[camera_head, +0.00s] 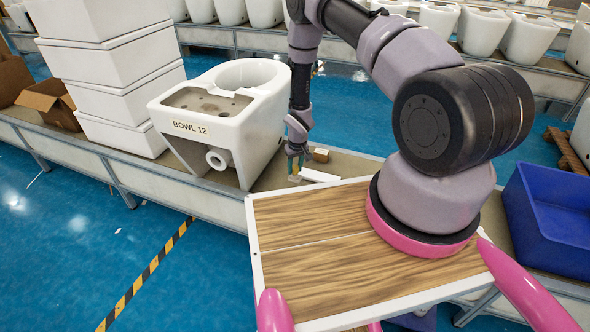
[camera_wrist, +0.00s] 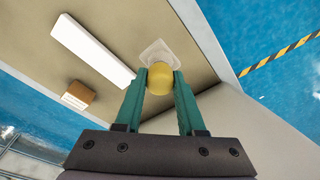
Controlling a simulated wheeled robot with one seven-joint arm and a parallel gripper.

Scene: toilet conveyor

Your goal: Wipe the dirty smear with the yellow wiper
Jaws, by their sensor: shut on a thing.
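My gripper (camera_head: 296,155) points down over the conveyor, just right of the white toilet bowl (camera_head: 262,125) labelled "BOWL 12". In the wrist view its teal fingers (camera_wrist: 160,82) are closed on the yellow wiper (camera_wrist: 160,92), which has a pale, squarish pad (camera_wrist: 160,53) at its end. The wiper is small and mostly hidden by the fingers in the head view. I cannot tell whether the pad touches the belt. The bowl's recessed top is brownish grey with dark spots; I cannot make out a distinct smear.
A white bar (camera_head: 320,175) and a small brown block (camera_head: 320,155) lie on the belt (camera_head: 355,163) beside my gripper. Stacked white basins (camera_head: 120,85) and an open carton (camera_head: 45,100) stand left. A blue bin (camera_head: 550,220) is at right.

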